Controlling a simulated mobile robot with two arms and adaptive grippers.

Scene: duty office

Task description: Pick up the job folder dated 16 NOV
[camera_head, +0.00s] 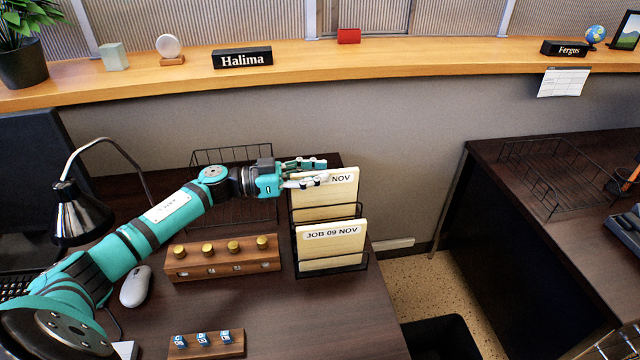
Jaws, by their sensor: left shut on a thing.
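My left gripper (322,172) is shut on the top edge of the rear job folder (343,193). Its fingers cover the left part of the label, so only "NOV" can be read and the day number is hidden. This cream folder stands upright in the back slot of a black wire rack (362,262) on the left desk. In front of it, a second cream folder (330,252) labelled "JOB 09 NOV" stands in the front slot. My right gripper is not in view.
A wooden block with brass knobs (222,266) lies left of the rack. A wire tray (236,208) stands behind the arm. A desk lamp (82,214) and a mouse (135,287) are at left. The wooden ledge (420,62) runs behind. Right of the rack is the desk edge.

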